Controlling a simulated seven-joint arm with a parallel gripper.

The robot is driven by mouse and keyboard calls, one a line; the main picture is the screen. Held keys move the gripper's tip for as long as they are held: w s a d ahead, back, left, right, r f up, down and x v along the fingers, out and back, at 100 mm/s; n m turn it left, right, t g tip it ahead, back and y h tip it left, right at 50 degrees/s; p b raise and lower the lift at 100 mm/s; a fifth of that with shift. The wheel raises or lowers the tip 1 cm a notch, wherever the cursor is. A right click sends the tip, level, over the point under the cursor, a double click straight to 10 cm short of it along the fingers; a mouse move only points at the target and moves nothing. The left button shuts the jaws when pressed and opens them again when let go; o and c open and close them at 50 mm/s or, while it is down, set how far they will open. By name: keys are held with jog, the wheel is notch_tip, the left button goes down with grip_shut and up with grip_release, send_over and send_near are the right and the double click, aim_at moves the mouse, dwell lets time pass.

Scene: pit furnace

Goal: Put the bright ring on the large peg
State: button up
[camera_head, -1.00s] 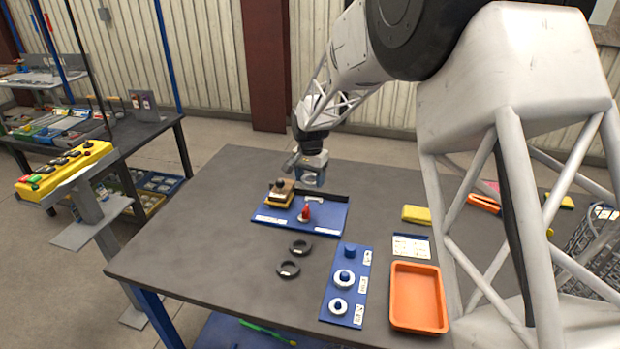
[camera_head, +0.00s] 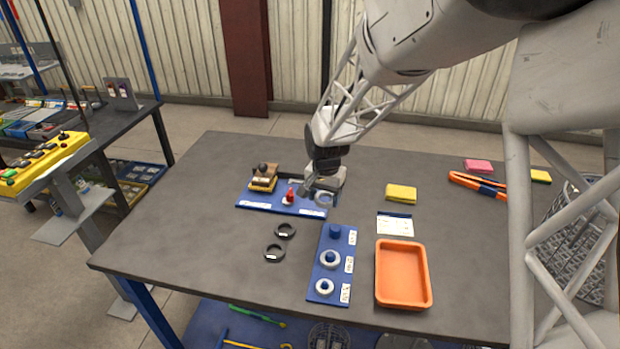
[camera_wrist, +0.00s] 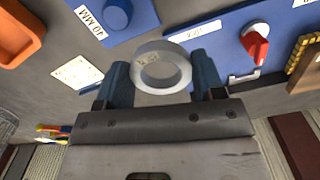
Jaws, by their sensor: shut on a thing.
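The bright ring (camera_wrist: 186,70) is a pale grey ring held between the two blue fingers of my gripper (camera_wrist: 160,72) in the wrist view. In the head view, my gripper (camera_head: 325,188) holds the ring (camera_head: 323,200) above the right end of the blue tray. The blue peg board (camera_head: 316,272) stands nearer the front. Its far peg (camera_head: 335,231) is bare, and it also shows in the wrist view (camera_wrist: 117,13) beside a "40 MM" label. Two other pegs on the board carry pale rings (camera_head: 330,259) (camera_head: 325,287). The held ring is apart from the bare peg.
Two dark rings (camera_head: 285,230) (camera_head: 274,253) lie left of the peg board. An orange bin (camera_head: 402,302), a white card (camera_head: 395,225) and a yellow sponge (camera_head: 401,193) are to the right.

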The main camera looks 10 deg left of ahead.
send_over(335, 229)
jog(key=shift+f, duration=0.55)
jog(key=shift+f, duration=0.2)
jog(key=shift+a+f, duration=0.1)
jog(key=shift+f, duration=2.6)
jog(key=shift+f, duration=0.65)
jog(key=o, duration=0.8)
jog(key=shift+c, duration=0.2)
jog(key=shift+r, duration=0.2)
notch_tip(335, 229, up, 11)
jog(key=shift+f, duration=0.15)
dwell(0.9)
